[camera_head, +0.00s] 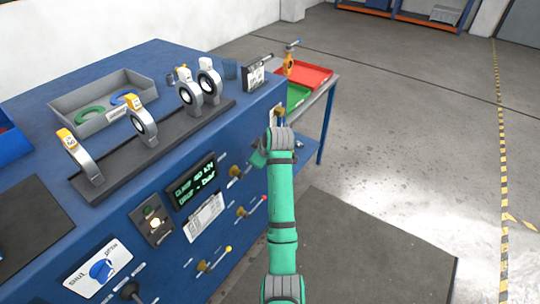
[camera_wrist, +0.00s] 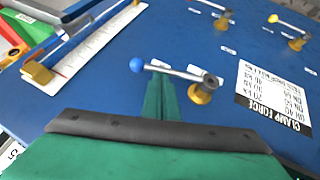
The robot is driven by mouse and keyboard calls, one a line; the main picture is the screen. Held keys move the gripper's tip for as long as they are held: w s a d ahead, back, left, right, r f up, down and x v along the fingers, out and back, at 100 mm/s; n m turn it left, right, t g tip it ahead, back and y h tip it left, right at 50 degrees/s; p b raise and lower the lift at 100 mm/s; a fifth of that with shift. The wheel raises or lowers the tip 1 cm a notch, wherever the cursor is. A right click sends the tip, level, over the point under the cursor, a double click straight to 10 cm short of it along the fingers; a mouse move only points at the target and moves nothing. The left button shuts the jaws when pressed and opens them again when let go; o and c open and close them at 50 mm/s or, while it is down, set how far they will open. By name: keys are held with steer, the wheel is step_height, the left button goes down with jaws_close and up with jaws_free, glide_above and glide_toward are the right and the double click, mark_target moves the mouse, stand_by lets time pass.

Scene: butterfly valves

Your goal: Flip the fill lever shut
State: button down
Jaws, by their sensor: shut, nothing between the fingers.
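Three levers with brass bases sit on the blue panel, and their labels are too small to read, so I cannot tell which is the fill lever. The blue-knobbed lever (camera_wrist: 185,74) lies nearly level in the wrist view, its knob left of its brass hub. My gripper (camera_wrist: 160,82) is shut and empty, its fingertips right at this lever's rod; I cannot tell if they touch. In the head view my gripper (camera_head: 258,158) is at the panel, beside a lever hub (camera_head: 235,171). The red-knobbed lever (camera_head: 250,207) and yellow-knobbed lever (camera_head: 215,262) are lower on the panel.
A clamp force card (camera_wrist: 272,95) is on the panel right of the blue-knobbed lever. A display (camera_head: 192,182) and switch box (camera_head: 153,222) are left of the levers. Metal rings stand on a dark rail (camera_head: 160,150) on top. A side table holds a red tray (camera_head: 310,75).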

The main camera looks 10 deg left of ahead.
steer(key=shift+w+d+f, duration=0.15)
steer(key=shift+w+f, duration=0.15)
steer(key=shift+f, duration=0.2)
steer(key=shift+w+d+f, duration=0.1)
steer(key=shift+w+f, duration=0.15)
steer(key=shift+f, duration=0.2)
steer(key=shift+d+f, duration=0.1)
steer(key=shift+f, duration=0.15)
steer(key=s+d+r, duration=0.2)
steer(key=d+r, duration=0.2)
steer(key=r, duration=0.8)
steer(key=shift+r, duration=0.4)
steer(key=shift+d, duration=0.15)
